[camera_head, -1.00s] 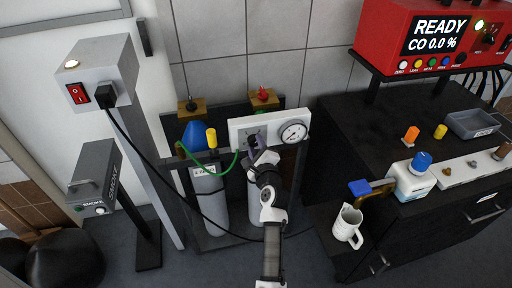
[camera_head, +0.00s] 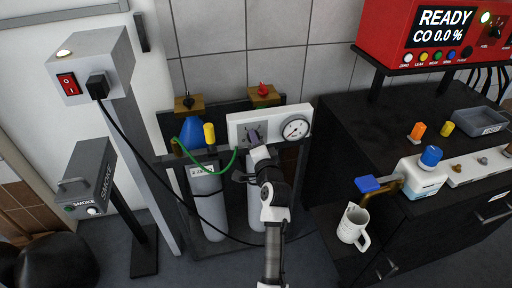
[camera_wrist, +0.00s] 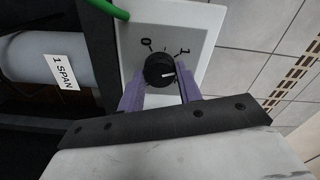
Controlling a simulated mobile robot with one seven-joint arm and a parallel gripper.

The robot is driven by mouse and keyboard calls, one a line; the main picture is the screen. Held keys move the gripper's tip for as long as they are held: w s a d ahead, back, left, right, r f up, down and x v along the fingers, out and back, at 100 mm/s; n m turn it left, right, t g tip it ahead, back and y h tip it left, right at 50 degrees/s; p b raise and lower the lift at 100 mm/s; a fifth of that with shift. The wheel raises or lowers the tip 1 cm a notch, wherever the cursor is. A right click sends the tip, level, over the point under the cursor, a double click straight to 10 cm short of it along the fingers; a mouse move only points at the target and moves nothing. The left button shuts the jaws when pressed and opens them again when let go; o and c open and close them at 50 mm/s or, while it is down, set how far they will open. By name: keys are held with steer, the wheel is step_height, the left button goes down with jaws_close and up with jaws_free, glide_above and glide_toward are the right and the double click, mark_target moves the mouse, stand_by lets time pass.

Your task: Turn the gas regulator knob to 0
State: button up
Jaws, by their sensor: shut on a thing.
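The gas regulator is a white panel (camera_head: 236,129) with a round gauge (camera_head: 295,128) on its right. In the wrist view, its black knob (camera_wrist: 158,66) has a white mark that points to the right. A printed 0 is at the knob's upper left and a 1 at its upper right. My gripper (camera_wrist: 161,78) has purple fingers, one on each side of the knob, and is shut on it. In the head view, my gripper (camera_head: 254,137) is at the panel's middle and hides most of the knob.
Two gas cylinders (camera_head: 207,205) stand below the panel, with a green hose (camera_head: 222,171) on the left. A grey post with a red switch (camera_head: 68,84) stands left. At right, a dark cabinet bears a red analyser (camera_head: 400,40); a white mug (camera_head: 352,225) is below.

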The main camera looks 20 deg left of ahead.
steer(key=n+b, duration=1.4)
steer(key=n, duration=0.6)
steer(key=shift+n, duration=0.3)
stand_by(0.4)
steer(key=o, duration=1)
steer(key=shift+s, duration=0.15)
